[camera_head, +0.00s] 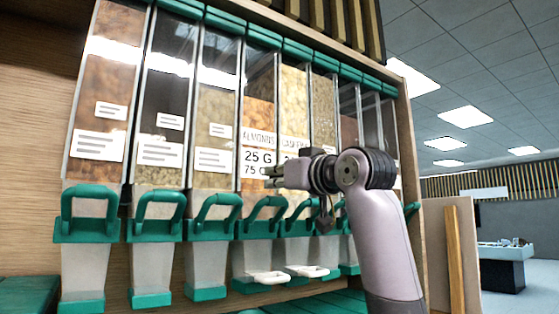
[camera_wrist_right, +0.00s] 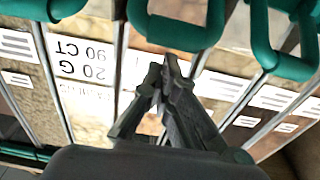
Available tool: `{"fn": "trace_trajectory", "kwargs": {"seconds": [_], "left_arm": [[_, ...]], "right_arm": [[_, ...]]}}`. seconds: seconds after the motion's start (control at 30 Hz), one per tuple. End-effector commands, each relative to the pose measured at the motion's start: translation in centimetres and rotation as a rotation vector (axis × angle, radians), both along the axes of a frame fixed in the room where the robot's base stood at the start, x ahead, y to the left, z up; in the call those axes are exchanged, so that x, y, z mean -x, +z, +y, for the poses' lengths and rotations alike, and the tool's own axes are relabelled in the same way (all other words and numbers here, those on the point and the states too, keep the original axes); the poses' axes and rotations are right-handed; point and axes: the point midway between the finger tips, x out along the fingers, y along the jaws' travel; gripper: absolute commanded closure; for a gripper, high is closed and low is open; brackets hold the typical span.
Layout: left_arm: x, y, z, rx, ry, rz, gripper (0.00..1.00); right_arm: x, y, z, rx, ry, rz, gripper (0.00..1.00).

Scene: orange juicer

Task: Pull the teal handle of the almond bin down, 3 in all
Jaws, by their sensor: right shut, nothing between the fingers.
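The almond bin (camera_head: 260,112), labelled ALMONDS with 25 G on its front, stands in a row of clear bins. Its teal handle (camera_head: 265,209) is a raised loop at the bin's lower front, above a white scoop-shaped piece (camera_head: 268,277). My right gripper (camera_head: 268,176) is in front of the almond label, above the handle and apart from it. In the right wrist view the gripper (camera_wrist_right: 167,68) has its fingertips together and empty. A teal handle, seemingly the almond one (camera_wrist_right: 175,32), shows just beyond the fingertips there. My left gripper is not in view.
Several similar bins with teal handles stand close on both sides, including the cashew bin's handle (camera_head: 301,213) to the right and another handle (camera_head: 216,211) to the left. A wooden side panel (camera_head: 412,170) ends the row. Open room with a distant table (camera_head: 503,252) lies at right.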

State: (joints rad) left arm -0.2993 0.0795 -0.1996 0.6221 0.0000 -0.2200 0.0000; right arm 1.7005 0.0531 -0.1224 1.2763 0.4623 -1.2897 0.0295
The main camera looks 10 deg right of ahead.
Motion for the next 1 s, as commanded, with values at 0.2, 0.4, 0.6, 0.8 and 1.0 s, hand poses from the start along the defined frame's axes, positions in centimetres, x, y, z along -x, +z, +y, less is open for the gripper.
{"fn": "trace_trajectory", "kwargs": {"seconds": [0.2,0.4,0.6,0.8,1.0], "left_arm": [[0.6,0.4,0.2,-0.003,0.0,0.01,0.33],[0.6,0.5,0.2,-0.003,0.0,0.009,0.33],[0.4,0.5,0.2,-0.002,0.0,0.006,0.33],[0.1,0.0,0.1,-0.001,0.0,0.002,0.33],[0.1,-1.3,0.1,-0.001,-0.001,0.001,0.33]], "right_arm": [[0.8,-1.2,-0.4,0.0,-0.001,-0.001,1.0],[1.1,-1.6,-0.5,-0.001,-0.001,-0.001,1.0],[1.1,-1.6,-0.5,-0.001,-0.001,-0.001,1.0],[1.1,-1.9,-0.5,-0.008,0.0,-0.017,1.0],[1.4,-2.2,-0.6,-0.037,-0.001,-0.087,1.0]]}}
